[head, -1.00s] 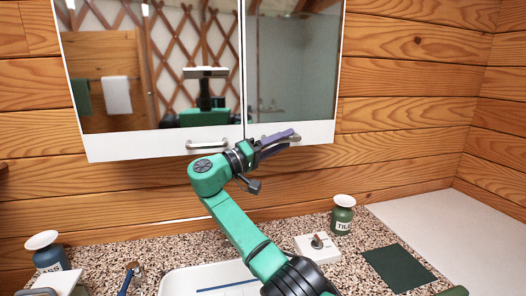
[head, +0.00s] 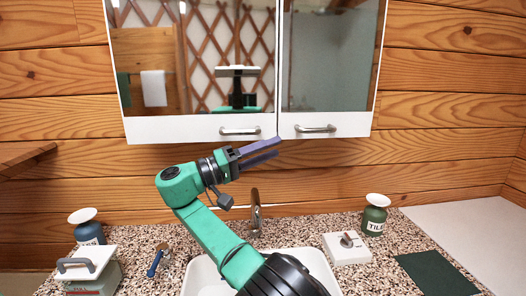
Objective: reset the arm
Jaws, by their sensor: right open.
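My right arm, green and black, rises from the bottom middle of the head view. My right gripper (head: 266,151) is at its end, pointing right, with its two purple-grey fingers apart and nothing between them. It is just below the white mirror cabinet (head: 190,129) on the wall, under the left door's handle (head: 240,131) and left of the right door's handle (head: 315,128). Both cabinet doors look shut. My left gripper is out of view.
A white basin (head: 196,276) is set in the speckled counter (head: 310,228), with a tap (head: 255,208) behind it. A blue jar (head: 87,228) and a lidded box (head: 90,272) stand left. A green jar (head: 375,217), a white block (head: 345,250) and a dark green mat (head: 436,273) are right.

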